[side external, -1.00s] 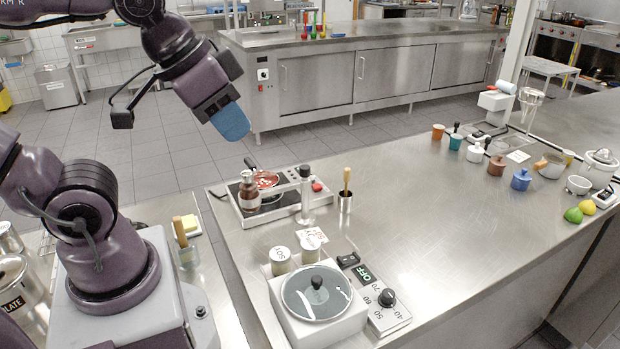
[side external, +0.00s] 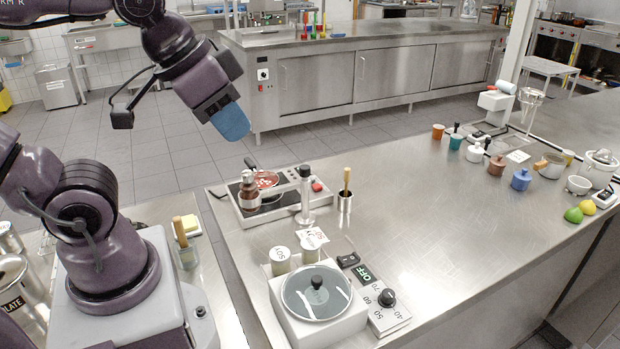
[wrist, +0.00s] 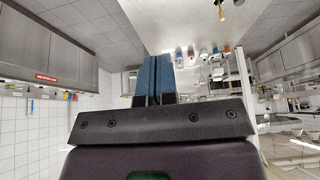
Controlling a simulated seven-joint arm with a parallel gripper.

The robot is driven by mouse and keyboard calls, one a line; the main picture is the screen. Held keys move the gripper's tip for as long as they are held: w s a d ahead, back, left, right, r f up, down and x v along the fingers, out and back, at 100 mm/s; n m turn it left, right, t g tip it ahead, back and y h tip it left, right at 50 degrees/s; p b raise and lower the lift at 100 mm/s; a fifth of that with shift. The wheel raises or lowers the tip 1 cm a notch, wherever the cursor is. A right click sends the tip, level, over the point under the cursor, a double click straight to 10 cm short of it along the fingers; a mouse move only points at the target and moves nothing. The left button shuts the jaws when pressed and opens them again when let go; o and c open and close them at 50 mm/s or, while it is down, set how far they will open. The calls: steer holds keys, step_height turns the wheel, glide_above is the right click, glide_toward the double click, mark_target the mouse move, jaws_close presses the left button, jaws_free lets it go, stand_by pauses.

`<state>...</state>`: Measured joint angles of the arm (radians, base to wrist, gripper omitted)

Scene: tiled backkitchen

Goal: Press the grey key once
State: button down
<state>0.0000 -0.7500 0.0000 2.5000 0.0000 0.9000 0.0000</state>
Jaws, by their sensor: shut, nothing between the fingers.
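My gripper (side external: 231,122) hangs in the air at the upper left of the side external view, with blue fingers pointing down and right. It is above and beyond the hot plate, apart from everything on the counter. In the wrist view its two blue fingers (wrist: 154,78) are together with nothing between them. I cannot pick out a grey key for certain. The controls in sight are a black rocker switch (side external: 348,260) beside a display reading OFF (side external: 364,275), a dial with a black knob (side external: 387,298), and a red button (side external: 317,187) on the hot plate.
A white machine with a round glass lid (side external: 300,305) stands at the counter's front. The hot plate (side external: 270,207) carries a pan and a bottle. A pepper mill (side external: 305,190) and a pot with a wooden handle (side external: 345,203) stand beside it. The counter's middle (side external: 440,210) is clear.

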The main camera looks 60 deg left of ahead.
stand_by(0.4)
steer(key=w+a+f+n+h, duration=0.2)
steer(key=w+a+n, duration=0.3)
steer(key=w, duration=0.5)
steer(key=w+a+f+n+h, duration=0.1)
steer(key=w+a+n, duration=0.45)
steer(key=w, duration=0.35)
steer(key=w+a+f+n+t, duration=0.1)
steer(key=w+a+f+n, duration=0.2)
steer(key=a+f+n, duration=0.3)
steer(key=w+a+f+n+t, duration=0.1)
steer(key=w+a+f+n, duration=0.2)
steer(key=a+f, duration=0.8)
steer(key=a+n, duration=0.2)
steer(key=a, duration=0.1)
steer(key=shift+w+f+n+t+h, duration=0.3)
steer(key=shift+w+n+t+h, duration=0.05)
steer(key=shift+w+t+h, duration=0.05)
steer(key=shift+d+f, duration=0.1)
steer(key=shift+f, duration=4.3)
